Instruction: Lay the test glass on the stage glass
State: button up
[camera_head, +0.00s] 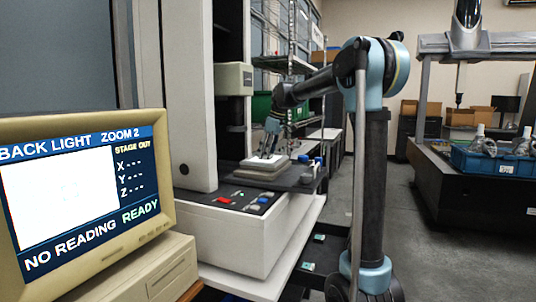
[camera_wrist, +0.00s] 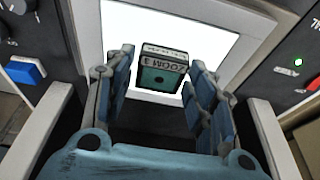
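The stage glass also shows in the head view as a pale plate (camera_head: 249,164) on the machine. My gripper (camera_wrist: 160,78) has its blue fingers on either side of the test glass, close to its edges. I cannot tell whether they touch it, or whether it rests on the glass. In the head view my gripper (camera_head: 268,153) points down just above the stage.
A monitor (camera_head: 80,190) at left reads "BACK LIGHT ZOOM 2", "STAGE OUT", "NO READING" and "READY". A panel with red and blue buttons (camera_head: 240,198) lies in front of the stage. The machine's white column (camera_head: 175,95) stands behind left. A blue crate (camera_head: 490,160) stands at right.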

aim_at(307, 176)
dwell(0.3)
jog(key=v, duration=1.2)
jog(key=s+d+f+m, duration=0.2)
jog(key=s+d+f, duration=0.2)
jog(key=s, duration=0.2)
jog(key=s+d+f+m+h, duration=0.1)
jog(key=s+d+f+m, duration=0.1)
jog(key=s+d+f, duration=0.2)
jog(key=s+d+f+m, duration=0.2)
jog(key=s+d+f, duration=0.2)
jog(key=s, duration=0.5)
jog(key=shift+s+d+f+m+t, duration=0.1)
jog(key=shift+d+f+m+t, duration=0.1)
jog(key=shift+f, duration=0.2)
jog(key=shift+d+f+m+t, duration=0.1)
jog(key=shift+d+f+t, duration=0.1)
jog(key=shift+f, duration=0.25)
jog(key=s+d+f+m+h, duration=0.1)
jog(key=s+d+f+m, duration=0.2)
jog(key=s+f, duration=0.7)
jog(key=s+d+f+m+h, duration=0.1)
jog(key=s+d+f+m, duration=0.3)
jog(key=s+f, duration=0.6)
notch_tip(307, 176, down, 5)
jog(key=shift+s+d+r, duration=0.1)
jog(key=shift+s+d, duration=0.1)
jog(key=shift+d, duration=0.65)
jog(key=shift+c, duration=0.5)
